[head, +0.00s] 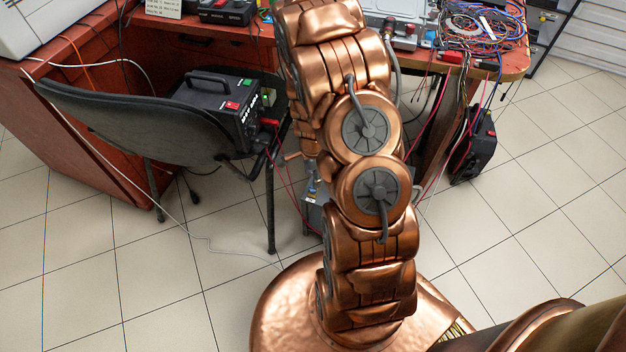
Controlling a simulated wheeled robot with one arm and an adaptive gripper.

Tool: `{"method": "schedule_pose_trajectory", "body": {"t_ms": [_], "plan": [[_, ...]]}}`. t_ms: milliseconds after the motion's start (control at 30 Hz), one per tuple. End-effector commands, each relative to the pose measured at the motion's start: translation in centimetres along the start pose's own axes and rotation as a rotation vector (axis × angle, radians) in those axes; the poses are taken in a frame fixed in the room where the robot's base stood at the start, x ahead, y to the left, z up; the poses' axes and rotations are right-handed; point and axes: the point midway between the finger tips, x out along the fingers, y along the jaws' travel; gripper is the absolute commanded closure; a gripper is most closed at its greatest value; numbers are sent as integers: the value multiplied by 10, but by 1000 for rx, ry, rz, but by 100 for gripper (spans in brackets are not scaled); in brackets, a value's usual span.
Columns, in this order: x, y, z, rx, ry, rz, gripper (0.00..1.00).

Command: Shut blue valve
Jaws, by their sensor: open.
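I cannot make out a blue valve for sure in the head view. A silver metal unit (397,18) stands on the desk at the top, partly hidden behind my arm. A grey hose (392,62) comes down beside my arm near it, and small red and blue spots show around the unit's front. My copper arm rises through the middle of the picture to the top edge. Smaller copper parts of it show behind its left side. The fingers of my gripper cannot be seen.
A dark chair (190,130) holds a black power box (225,108) left of my arm. The red-brown desk (507,68) carries a tangle of wires (480,25). A black case (474,145) stands on the floor at right. Cables hang below the desk. Tiled floor (540,190) is clear at right.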

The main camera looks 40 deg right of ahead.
Motion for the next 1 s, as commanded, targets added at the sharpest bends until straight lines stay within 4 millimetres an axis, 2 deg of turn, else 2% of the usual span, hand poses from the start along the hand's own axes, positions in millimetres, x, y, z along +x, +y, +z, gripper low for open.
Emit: {"method": "schedule_pose_trajectory", "body": {"t_ms": [200,433,600,1000], "plan": [[-28,-1,-1,3,3,-5,48],[-47,-1,-1,2,1,-2,48],[-54,0,-1,2,1,-2,48],[-54,0,0,2,0,-1,48]]}}
